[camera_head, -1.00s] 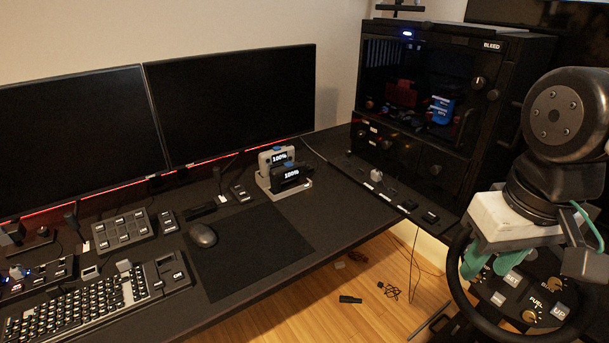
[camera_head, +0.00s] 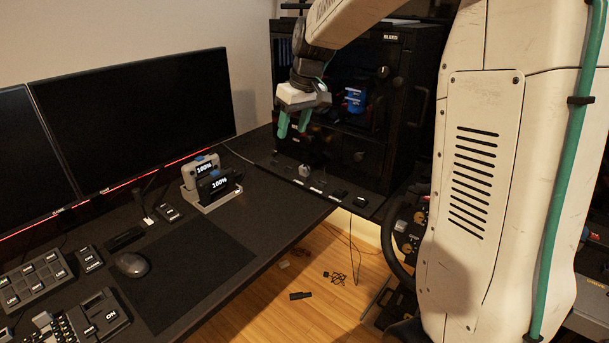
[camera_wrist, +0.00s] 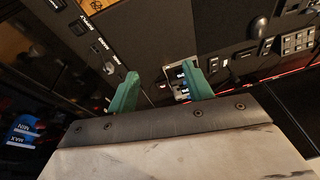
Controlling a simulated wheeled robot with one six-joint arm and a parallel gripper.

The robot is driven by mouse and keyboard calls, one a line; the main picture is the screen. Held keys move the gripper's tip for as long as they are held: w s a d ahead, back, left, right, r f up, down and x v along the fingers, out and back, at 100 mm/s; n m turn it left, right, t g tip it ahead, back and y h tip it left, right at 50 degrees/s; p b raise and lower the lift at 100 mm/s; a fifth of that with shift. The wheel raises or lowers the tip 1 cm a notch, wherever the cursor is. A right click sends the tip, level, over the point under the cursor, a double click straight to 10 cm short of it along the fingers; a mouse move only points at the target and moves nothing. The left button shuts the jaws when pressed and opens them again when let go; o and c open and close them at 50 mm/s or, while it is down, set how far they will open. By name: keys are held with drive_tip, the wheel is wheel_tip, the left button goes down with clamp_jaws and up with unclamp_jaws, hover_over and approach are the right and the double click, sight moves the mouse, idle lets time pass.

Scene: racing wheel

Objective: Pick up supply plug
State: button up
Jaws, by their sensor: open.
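I cannot tell for certain which item is the supply plug. A small light grey plug-like piece (camera_head: 303,170) stands on the dark ledge in front of the black cabinet in the head view, beside several dark pieces with white labels. My gripper (camera_head: 293,134) has green fingers pointing down, and hangs above this ledge near the cabinet front. The gripper (camera_wrist: 162,68) is open, with nothing between its fingers in the wrist view. There the labelled ledge (camera_wrist: 112,68) shows left of the fingers, and the battery dock (camera_wrist: 182,72) shows beyond them.
The black cabinet (camera_head: 395,110) stands close behind the gripper. The charging dock (camera_head: 212,200) with its batteries is left on the desk (camera_head: 285,215). The monitor (camera_head: 140,115), mouse (camera_head: 131,264) and mouse pad (camera_head: 190,270) are farther left. A dark object (camera_head: 300,296) lies on the floor.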

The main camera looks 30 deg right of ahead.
drive_tip(key=w+d+f, duration=0.9)
drive_tip(key=w, duration=0.4)
drive_tip(key=n+t, duration=0.1)
drive_tip(key=t, duration=0.1)
hover_over(305, 166)
drive_tip(key=s, duration=0.2)
wheel_tip(305, 166, down, 14)
drive_tip(key=x, duration=0.5)
drive_tip(key=shift+s+d+f, duration=0.2)
drive_tip(key=shift+d+f, duration=0.05)
drive_tip(key=shift+f, duration=0.25)
drive_tip(key=c, duration=1.1)
